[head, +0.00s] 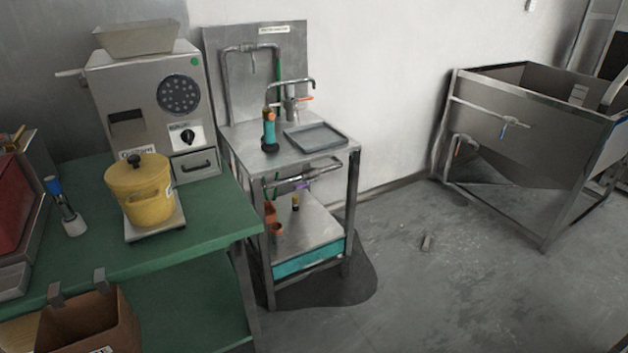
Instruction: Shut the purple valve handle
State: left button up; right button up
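A small purple valve handle (302,185) shows on the pipe (310,172) below the top of the metal sink stand (351,152), at the middle of the head view. It is small, and I cannot tell clearly whether it lies along the pipe or across it. The stand's top edge is just above it, and a lower shelf (312,228) is below it. Neither of my grippers is in view.
A green table (210,222) at the left bears a yellow pot (140,195) and a grey grinder machine (150,95). A cardboard box (92,325) is at the lower left. A large metal basin (530,145) stands at the right. Floor before the stand is mostly clear.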

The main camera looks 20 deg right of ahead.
aim_at(300, 186)
jog(key=i+l+z, duration=0.2)
jog(key=i+l, duration=0.7)
jog(key=l, duration=0.1)
